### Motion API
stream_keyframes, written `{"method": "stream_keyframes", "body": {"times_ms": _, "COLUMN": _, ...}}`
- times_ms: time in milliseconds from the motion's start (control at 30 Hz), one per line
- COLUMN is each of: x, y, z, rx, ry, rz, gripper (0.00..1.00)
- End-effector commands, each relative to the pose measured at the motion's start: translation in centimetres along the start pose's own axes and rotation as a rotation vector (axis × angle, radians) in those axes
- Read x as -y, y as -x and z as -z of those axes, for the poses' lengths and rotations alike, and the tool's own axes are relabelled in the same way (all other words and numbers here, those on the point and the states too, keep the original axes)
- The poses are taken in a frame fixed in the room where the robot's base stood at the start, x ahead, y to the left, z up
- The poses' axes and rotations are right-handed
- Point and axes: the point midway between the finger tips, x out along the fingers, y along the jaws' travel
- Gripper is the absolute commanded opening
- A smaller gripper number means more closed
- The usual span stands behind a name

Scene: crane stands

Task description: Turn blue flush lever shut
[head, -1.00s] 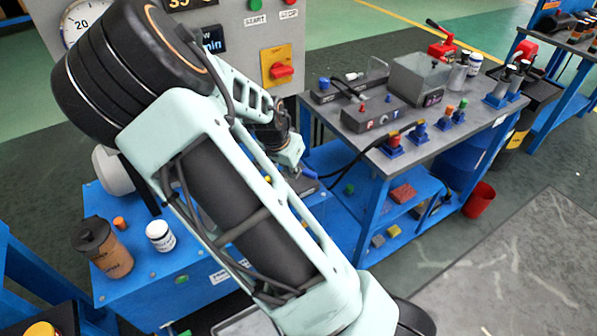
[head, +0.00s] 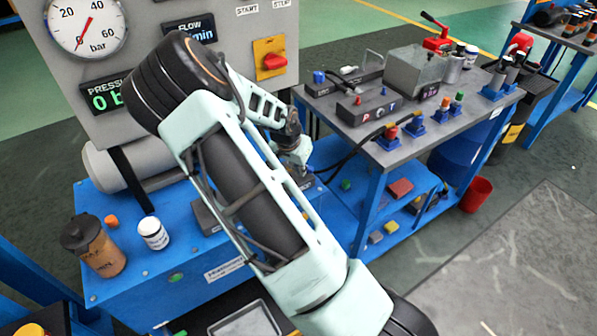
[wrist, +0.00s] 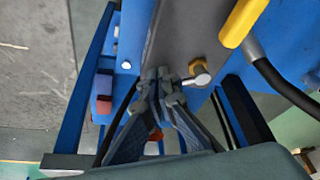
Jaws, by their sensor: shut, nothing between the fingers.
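My gripper (wrist: 162,82) is shut and empty, its fingertips together beside a grey block (wrist: 188,35) in the wrist view. In the head view my gripper (head: 299,172) hangs low at the right end of the blue power-unit bench, beyond my arm. I cannot make out the blue flush lever for certain in either current view; my arm and gripper may hide it. A brass fitting with a silver end (wrist: 199,74) sits on the block just right of the fingertips. I cannot tell whether the fingers touch anything.
A yellow handle (wrist: 243,22) with a black hose lies at the upper right of the wrist view. A brown bottle (head: 95,247) and a white jar (head: 153,233) stand on the blue bench (head: 190,285). A grey-topped workbench (head: 440,128) with fittings stands to the right.

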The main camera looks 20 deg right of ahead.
Motion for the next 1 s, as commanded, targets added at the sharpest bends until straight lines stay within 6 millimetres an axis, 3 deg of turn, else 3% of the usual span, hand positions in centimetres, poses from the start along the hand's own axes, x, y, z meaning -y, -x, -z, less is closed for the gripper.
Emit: {"method": "stream_keyframes", "body": {"times_ms": 1000, "x": -0.55, "y": -0.65, "z": 0.82, "rx": -0.001, "ry": 0.145, "rz": 0.062, "gripper": 0.00}}
